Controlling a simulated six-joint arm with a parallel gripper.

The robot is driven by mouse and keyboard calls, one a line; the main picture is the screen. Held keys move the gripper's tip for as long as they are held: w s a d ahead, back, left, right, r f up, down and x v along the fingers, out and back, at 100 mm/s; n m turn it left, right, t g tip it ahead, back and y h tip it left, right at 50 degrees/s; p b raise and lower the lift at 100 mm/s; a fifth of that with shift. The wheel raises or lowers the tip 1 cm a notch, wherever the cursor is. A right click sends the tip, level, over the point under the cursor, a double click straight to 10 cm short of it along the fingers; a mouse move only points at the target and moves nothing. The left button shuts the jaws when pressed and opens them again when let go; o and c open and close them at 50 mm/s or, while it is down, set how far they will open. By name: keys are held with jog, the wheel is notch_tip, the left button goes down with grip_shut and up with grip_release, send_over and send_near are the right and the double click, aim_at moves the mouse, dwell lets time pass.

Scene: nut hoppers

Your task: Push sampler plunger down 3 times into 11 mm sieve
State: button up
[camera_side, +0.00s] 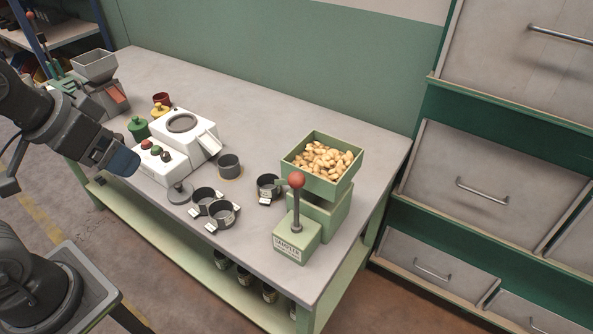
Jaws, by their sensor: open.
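The sampler (295,243) is a green box at the front right of the bench, with a dark upright plunger rod (297,213) topped by a red ball knob (296,180). Behind it a green hopper (341,185) holds nuts (322,159). A dark sieve cup with a white tag (268,188) stands left of the hopper, under or beside its small spout. Two more tagged sieve cups (204,199) (223,214) stand left of the sampler. The tag sizes are too small to read. My gripper (125,162) is open and empty at the left, far from the plunger.
A white machine (186,139) with coloured buttons stands mid-bench, near my gripper. A grey cup (229,166) and a grey round weight-like piece (180,193) stand close by. The bench's back right (330,118) is clear.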

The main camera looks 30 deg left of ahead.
jog(key=shift+w+d+r, duration=0.1)
jog(key=shift+w+r, duration=0.05)
jog(key=shift+c, duration=0.7)
jog(key=w+d+r+m, duration=0.1)
jog(key=w+d+m, duration=0.1)
jog(key=m, duration=0.1)
jog(key=w+d+r+m, duration=0.2)
jog(key=w+d+m, duration=0.1)
jog(key=w+d+r+m+g, duration=0.1)
jog(key=w+d+m, duration=0.1)
jog(key=m, duration=0.2)
jog(key=shift+w+d+r+h, duration=0.2)
jog(key=shift+r+h, duration=0.1)
jog(key=shift+r, duration=0.1)
jog(key=c, duration=0.8)
jog(key=w+d+m, duration=0.1)
jog(key=d+m, duration=0.2)
jog(key=w+d+m, duration=0.2)
jog(key=d+m, duration=0.1)
jog(key=d, duration=0.1)
jog(key=w+d+r+m, duration=0.1)
jog(key=w+d+m, duration=0.1)
jog(key=d+m, duration=0.1)
jog(key=shift+w+d+m+g, duration=0.15)
jog(key=shift+d+m+g, duration=0.2)
jog(key=shift+d, duration=0.4)
grip_shut()
jog(key=shift+f, duration=0.1)
